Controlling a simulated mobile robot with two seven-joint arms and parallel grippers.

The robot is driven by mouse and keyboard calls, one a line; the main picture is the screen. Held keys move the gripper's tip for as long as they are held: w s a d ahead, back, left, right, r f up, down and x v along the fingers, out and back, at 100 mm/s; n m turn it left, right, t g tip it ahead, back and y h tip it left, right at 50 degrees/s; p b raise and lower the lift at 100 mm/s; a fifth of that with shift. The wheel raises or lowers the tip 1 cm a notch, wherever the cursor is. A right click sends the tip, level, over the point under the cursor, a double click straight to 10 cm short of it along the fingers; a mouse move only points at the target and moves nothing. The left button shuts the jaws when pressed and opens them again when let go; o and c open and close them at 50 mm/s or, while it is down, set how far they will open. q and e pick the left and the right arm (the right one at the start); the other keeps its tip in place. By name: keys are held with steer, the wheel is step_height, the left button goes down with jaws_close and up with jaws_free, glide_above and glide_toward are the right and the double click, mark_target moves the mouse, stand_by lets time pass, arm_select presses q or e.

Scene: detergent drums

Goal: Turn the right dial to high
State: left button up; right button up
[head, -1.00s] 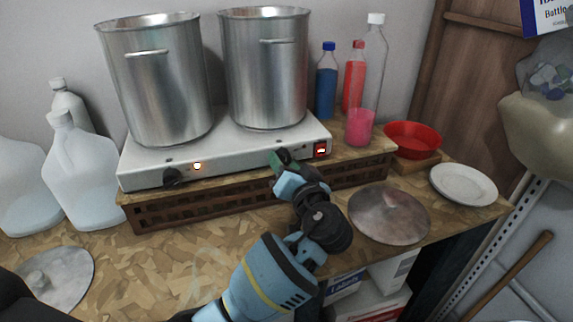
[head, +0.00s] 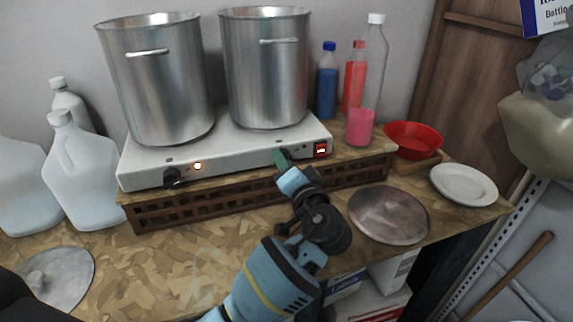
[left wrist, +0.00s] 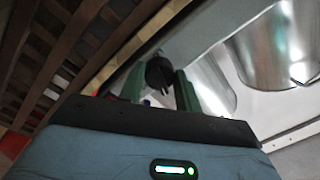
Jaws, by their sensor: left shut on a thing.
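The white two-burner hot plate (head: 235,150) stands on a wooden rack with a metal pot over each burner. The right dial (head: 287,153) is on its front panel, left of the lit red switch (head: 321,150), mostly hidden by my left gripper (head: 283,160). In the left wrist view the dark round dial (left wrist: 159,73) sits between the green fingers of my left gripper (left wrist: 158,88), which is shut on it. The dial's setting cannot be read. The left dial (head: 173,176) is uncovered, beside a small lit lamp (head: 198,166). My right gripper is not in view.
The left pot (head: 160,85) and right pot (head: 265,75) stand close behind the panel. Bottles (head: 327,90), a red bowl (head: 413,140), a white plate (head: 463,184) and a metal lid (head: 389,214) are to the right. White jugs (head: 85,175) and another lid (head: 58,277) are left.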

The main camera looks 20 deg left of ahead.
arm_select(q)
steer(key=shift+m+t, duration=0.3)
steer(key=shift+m, duration=4.8)
steer(key=o, duration=1)
